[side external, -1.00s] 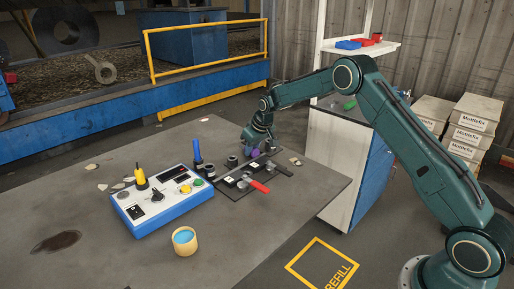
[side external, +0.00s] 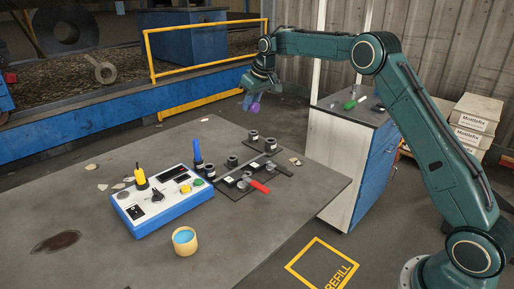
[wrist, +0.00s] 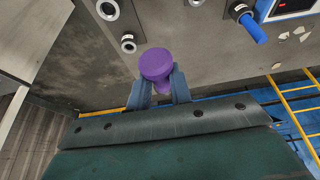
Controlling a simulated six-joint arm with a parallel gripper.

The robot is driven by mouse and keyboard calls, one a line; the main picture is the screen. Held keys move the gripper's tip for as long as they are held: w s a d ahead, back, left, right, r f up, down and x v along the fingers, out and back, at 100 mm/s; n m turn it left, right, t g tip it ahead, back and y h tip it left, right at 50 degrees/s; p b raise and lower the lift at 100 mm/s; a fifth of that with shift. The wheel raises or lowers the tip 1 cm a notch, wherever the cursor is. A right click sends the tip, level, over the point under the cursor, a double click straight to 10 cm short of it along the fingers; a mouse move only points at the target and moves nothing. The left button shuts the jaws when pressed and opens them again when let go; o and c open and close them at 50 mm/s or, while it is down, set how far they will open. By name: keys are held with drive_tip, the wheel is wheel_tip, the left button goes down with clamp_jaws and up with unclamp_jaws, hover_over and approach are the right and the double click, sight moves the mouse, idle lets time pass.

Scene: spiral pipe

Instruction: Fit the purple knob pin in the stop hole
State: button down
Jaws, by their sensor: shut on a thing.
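My gripper (side external: 252,101) is shut on the purple knob pin (side external: 255,107) and holds it well above the table's back edge. In the wrist view the knob pin (wrist: 157,64) sits between the blue-grey fingers (wrist: 160,88), its round head toward the camera; most of its shank is hidden. The dark fixture plate (side external: 234,193) lies on the table below and in front of my gripper. Several black round sockets stand at the fixture, one at its back (side external: 254,136). I cannot tell which opening is the stop hole.
A blue and white control box (side external: 160,205) with a yellow knob stands left of the fixture. A blue-handled tool (side external: 197,152) stands upright beside it. A red handle (side external: 259,187) lies at the fixture's front. A cup with blue content (side external: 185,241) stands nearer. The table's left is mostly clear.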

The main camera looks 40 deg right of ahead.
drive_tip(key=shift+r, duration=1.3)
drive_tip(key=shift+a+f, duration=0.1)
